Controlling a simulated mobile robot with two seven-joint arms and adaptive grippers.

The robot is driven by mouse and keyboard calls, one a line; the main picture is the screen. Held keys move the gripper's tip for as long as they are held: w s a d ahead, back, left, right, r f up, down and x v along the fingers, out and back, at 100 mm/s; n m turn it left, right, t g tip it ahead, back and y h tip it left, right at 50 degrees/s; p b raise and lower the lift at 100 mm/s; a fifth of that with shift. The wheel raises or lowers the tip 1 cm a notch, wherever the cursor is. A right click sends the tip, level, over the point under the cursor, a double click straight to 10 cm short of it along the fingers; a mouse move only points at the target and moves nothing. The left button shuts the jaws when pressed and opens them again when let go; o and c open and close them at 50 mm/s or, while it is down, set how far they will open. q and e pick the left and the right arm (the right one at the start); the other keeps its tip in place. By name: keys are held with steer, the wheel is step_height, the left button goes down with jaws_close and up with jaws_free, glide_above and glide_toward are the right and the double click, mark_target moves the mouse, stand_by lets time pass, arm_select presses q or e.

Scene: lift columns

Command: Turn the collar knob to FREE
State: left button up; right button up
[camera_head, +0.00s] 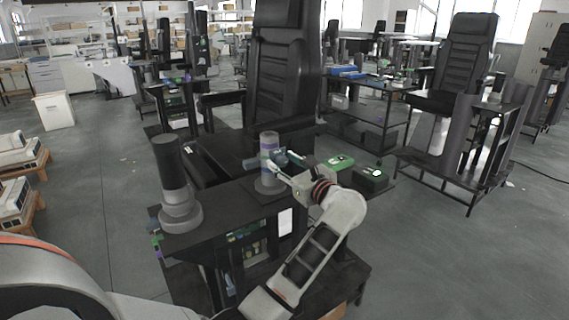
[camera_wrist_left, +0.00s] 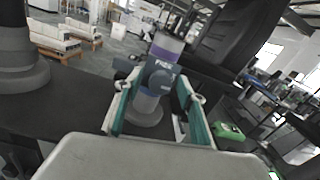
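The lift column (camera_head: 267,165) is a grey post with a purple band, standing on the black table's right part. In the left wrist view the column (camera_wrist_left: 150,108) shows its purple band and, below it, a dark grey collar knob (camera_wrist_left: 158,78) facing the camera. My left gripper (camera_head: 280,166) is at the column's right side. In the wrist view its green-padded fingers (camera_wrist_left: 158,90) are spread to either side of the knob and column, with gaps visible. My right gripper is not in view.
A second, darker column (camera_head: 178,185) stands on the black table (camera_head: 232,205) at left. A green box (camera_head: 338,162) and a black box with a green light (camera_head: 370,179) lie right of my gripper. A black chair (camera_head: 280,75) stands close behind.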

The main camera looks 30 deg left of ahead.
arm_select(q)
steer(key=c, duration=1.1)
steer(key=shift+c, duration=0.2)
